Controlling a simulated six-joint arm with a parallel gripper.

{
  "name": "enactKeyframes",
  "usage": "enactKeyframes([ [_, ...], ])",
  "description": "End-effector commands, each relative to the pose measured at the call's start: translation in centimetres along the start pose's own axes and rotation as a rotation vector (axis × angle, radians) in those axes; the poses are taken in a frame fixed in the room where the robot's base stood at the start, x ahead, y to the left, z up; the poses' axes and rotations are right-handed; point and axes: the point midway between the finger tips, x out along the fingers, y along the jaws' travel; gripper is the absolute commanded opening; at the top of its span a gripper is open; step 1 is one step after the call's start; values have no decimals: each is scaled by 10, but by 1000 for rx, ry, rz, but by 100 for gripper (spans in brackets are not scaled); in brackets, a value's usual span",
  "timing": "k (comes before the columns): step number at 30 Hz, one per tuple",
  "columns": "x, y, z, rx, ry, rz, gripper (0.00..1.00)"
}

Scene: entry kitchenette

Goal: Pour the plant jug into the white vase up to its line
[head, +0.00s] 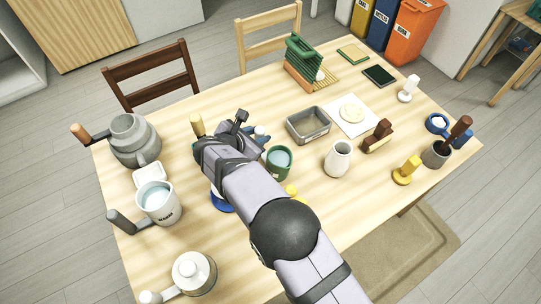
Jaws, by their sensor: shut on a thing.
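A green jug (279,162) with pale liquid inside stands near the middle of the table, close to my gripper and looking upright. I take it for the plant jug; no label on it can be read. My gripper (250,132) is beside it on its left and appears shut on its handle, but my arm hides the grip and the handle. The white vase (338,159) stands upright right of the green jug, apart from it. Its line cannot be made out.
A metal tin (309,126) sits behind the vase, a brown block (377,138) and yellow stamp-like thing (406,171) right. Blue and yellow things are partly under my arm.

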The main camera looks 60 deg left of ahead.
Motion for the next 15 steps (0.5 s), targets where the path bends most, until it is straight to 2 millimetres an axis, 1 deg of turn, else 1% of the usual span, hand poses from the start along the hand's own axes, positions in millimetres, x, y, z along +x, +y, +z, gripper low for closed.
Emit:
enactKeyframes([
  [15,-16,5,18,2,1,1,0],
])
